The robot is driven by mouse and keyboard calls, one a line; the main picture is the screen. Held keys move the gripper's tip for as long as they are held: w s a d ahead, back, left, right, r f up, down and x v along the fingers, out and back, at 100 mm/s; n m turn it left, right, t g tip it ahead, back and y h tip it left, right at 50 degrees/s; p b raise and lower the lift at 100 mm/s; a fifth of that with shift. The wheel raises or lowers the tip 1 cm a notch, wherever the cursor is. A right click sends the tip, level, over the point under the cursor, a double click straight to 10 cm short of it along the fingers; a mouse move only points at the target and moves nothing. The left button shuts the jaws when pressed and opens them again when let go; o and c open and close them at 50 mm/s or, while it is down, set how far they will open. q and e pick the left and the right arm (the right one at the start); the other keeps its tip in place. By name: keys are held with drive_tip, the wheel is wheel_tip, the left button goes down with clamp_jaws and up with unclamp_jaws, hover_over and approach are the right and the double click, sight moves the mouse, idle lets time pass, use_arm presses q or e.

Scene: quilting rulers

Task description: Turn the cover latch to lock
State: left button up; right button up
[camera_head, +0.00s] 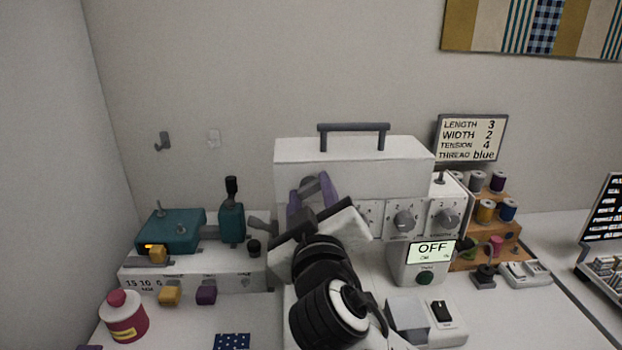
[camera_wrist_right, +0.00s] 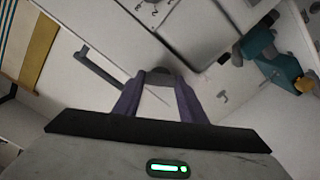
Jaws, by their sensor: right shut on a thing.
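The white sewing machine cover (camera_head: 350,165) stands upright with a dark handle (camera_head: 353,127) on top; the handle also shows in the right wrist view (camera_wrist_right: 98,70). My right gripper (camera_head: 313,188) is at the left part of the cover's front, its purple fingers pointing at the machine. In the right wrist view the fingers (camera_wrist_right: 158,88) are shut on a small grey piece, the cover latch (camera_wrist_right: 158,73). The fingers and gripper body hide much of the latch, so its exact angle cannot be told. My left gripper is not in view.
Dials (camera_head: 404,222) and a display reading OFF (camera_head: 431,250) are to the right of my arm. A thread rack (camera_head: 490,232) stands farther right. A teal device (camera_head: 170,230) and a red-and-white bottle (camera_head: 124,317) are at left. A settings sign (camera_head: 470,138) is behind.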

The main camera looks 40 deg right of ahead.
drive_tip(key=shift+r+n+p, duration=0.1)
drive_tip(key=shift+n+p, duration=0.75)
drive_tip(key=shift+n, duration=0.05)
drive_tip(key=n+p, duration=0.2)
drive_tip(key=shift+n, duration=0.4)
drive_tip(key=n+p, duration=0.1)
drive_tip(key=n, duration=0.1)
drive_tip(key=shift+n+p, duration=0.3)
drive_tip(key=shift+p, duration=0.1)
drive_tip(key=shift+f+n, duration=0.2)
drive_tip(key=shift+n, duration=1.8)
drive_tip(key=o, duration=1.1)
drive_tip(key=shift+c, duration=0.2)
